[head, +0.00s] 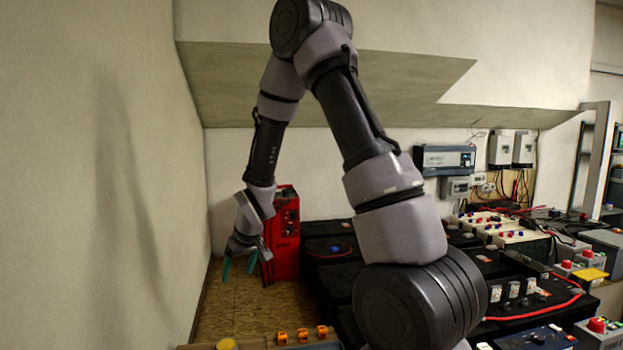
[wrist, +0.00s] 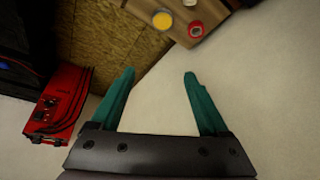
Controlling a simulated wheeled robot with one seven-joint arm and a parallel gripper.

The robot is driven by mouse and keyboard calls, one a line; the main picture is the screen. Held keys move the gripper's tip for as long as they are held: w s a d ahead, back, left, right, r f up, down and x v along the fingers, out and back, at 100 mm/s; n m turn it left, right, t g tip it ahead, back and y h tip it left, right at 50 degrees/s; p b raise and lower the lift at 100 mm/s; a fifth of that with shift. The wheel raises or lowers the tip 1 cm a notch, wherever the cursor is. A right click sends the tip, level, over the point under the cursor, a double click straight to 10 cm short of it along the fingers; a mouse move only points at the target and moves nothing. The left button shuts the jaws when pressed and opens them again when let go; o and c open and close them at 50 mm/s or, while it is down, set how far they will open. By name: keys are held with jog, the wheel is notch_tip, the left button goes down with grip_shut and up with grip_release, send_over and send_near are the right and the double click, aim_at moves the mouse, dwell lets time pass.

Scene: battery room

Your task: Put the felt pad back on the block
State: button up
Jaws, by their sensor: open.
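My gripper (head: 239,266) hangs over the wooden board floor by the left wall, left of a red unit. In the wrist view its two teal fingers (wrist: 159,75) are apart with nothing between them. I cannot surely make out the felt pad or the block. A flat yellow piece (head: 590,274) at the right of the head view could be the pad, but its material cannot be told. A round yellow-topped thing (head: 227,344) sits on a surface at the bottom edge; a similar one shows in the wrist view (wrist: 162,20).
The red unit (head: 287,235) stands beside my gripper. Black batteries (head: 330,250) fill the middle and right, with red cables and switch boxes. Several orange pieces (head: 302,335) stand at the bottom edge. A red ring-shaped thing (wrist: 196,30) shows in the wrist view. The board floor (head: 225,312) is bare.

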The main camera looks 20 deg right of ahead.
jog(key=s+d+r+m+t, duration=0.15)
jog(key=s+d+r, duration=0.25)
jog(key=r, duration=0.6)
jog(key=s+d+r+m, duration=0.3)
jog(key=s+d+r, duration=0.1)
jog(key=r, duration=0.7)
jog(key=s+d+r+m, duration=0.1)
jog(key=s+r, duration=0.4)
jog(key=s, duration=0.3)
jog(key=s+d+r+m, duration=0.2)
jog(key=s+r, duration=0.2)
jog(key=s, duration=0.4)
jog(key=shift+d+r+t, duration=0.3)
jog(key=shift+r+t, duration=0.05)
jog(key=shift+t, duration=0.1)
